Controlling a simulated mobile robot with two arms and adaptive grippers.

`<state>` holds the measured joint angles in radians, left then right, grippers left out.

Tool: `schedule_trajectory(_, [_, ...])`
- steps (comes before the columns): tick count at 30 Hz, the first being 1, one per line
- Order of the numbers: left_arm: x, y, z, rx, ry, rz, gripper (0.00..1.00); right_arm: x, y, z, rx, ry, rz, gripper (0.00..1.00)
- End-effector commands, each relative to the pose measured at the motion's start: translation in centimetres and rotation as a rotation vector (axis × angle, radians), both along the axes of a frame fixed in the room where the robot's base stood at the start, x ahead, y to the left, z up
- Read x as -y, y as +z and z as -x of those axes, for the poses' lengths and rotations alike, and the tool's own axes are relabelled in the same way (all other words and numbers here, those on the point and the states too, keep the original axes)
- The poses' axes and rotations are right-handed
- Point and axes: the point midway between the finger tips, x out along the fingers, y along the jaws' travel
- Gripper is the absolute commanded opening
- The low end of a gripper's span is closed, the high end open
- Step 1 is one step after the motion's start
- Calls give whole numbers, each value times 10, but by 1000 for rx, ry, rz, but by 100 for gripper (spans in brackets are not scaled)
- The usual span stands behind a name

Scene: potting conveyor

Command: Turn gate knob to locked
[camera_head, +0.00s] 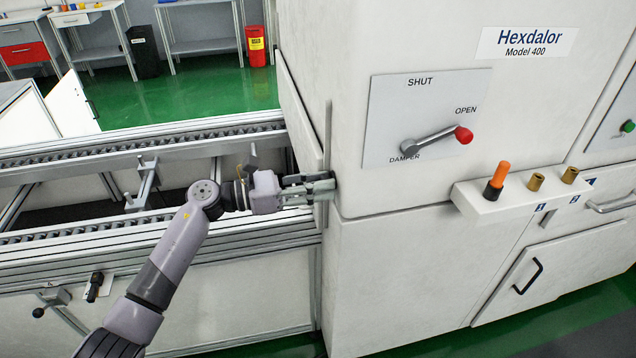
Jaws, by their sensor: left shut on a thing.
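My left gripper (326,187) reaches in from the left over the conveyor and is shut at the near edge of the white gate panel (301,120), on the left side of the Hexdalor machine. Its fingers lie around what appears to be the gate knob; the fingers hide most of it, so its turned position and any lock marking cannot be read. The gripper lies roughly level, pointing right. My right gripper is not in view.
The roller conveyor (130,236) runs under my left arm to the machine. The machine front (420,45) carries a red-tipped damper lever (435,139) and a shelf (500,205) with an orange-handled plug. Black-handled fittings (95,287) sit on the conveyor's near side. Green floor lies behind.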

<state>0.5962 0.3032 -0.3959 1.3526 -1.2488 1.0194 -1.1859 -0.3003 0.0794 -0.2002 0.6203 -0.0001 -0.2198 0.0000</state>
Motion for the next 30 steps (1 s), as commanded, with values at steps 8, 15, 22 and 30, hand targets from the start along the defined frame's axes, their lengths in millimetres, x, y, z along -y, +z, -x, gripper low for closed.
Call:
schedule_trajectory(8, [0, 0, 1, -213, 1, 55, 4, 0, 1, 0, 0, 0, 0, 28])
schedule_trajectory(15, [0, 2, 1, -435, 1, 114, 4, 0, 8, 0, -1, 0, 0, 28])
schedule_trajectory(22, [0, 3, 2, -647, 2, 172, 4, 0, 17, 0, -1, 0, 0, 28])
schedule_trajectory(30, [0, 4, 2, -895, 2, 239, 4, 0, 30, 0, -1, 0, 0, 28])
